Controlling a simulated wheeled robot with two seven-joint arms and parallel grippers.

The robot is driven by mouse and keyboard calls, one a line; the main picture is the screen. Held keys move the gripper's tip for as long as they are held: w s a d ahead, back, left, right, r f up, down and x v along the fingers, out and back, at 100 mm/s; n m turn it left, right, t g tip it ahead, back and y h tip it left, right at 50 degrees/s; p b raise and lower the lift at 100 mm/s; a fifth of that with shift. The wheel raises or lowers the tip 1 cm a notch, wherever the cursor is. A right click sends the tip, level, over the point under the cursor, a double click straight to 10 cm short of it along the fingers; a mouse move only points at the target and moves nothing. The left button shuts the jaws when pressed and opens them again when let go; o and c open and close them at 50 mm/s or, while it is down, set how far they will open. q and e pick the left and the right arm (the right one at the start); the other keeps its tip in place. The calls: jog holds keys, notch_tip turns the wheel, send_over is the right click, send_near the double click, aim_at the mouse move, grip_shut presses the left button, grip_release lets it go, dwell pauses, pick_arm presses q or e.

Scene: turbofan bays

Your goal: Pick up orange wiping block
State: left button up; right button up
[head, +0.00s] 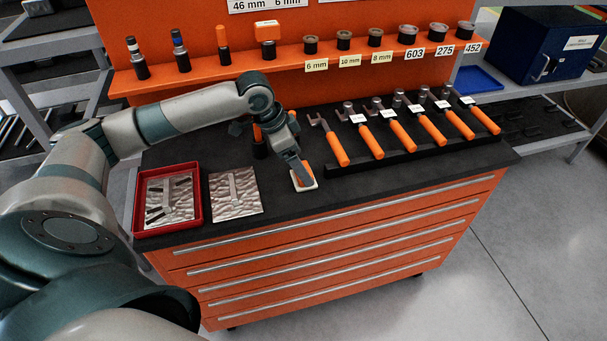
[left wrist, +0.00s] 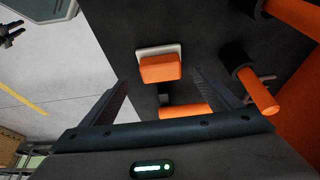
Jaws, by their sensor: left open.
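The orange wiping block (head: 305,181) lies on the black top of the orange cabinet, near its front edge. It has an orange body on a pale base, which shows clearly in the left wrist view (left wrist: 160,68). My left gripper (head: 297,167) points down over the block and partly covers it in the head view. Its two fingers are spread wide and nothing is held between them. In the left wrist view the block sits centred just beyond the fingertips, apart from both. My right gripper is not in view.
A row of orange-handled tools (head: 400,135) lies in a black rack right of the block. A patterned metal plate (head: 235,194) and a red tray (head: 139,210) are to the left. An orange shelf (head: 290,64) with sockets stands behind. The front right cabinet top is clear.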

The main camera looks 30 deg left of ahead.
pick_arm(q)
jog(key=x, duration=0.1)
jog(key=p+x, duration=0.1)
jog(key=x, duration=0.1)
jog(key=shift+s+a+f+p, duration=0.1)
jog(key=shift+a+p, duration=0.15)
jog(key=shift+p, duration=0.05)
jog(key=shift+d+f, duration=0.15)
jog(key=shift+f, duration=0.55)
jog(key=shift+c, duration=0.3)
jog(key=c, duration=1.1)
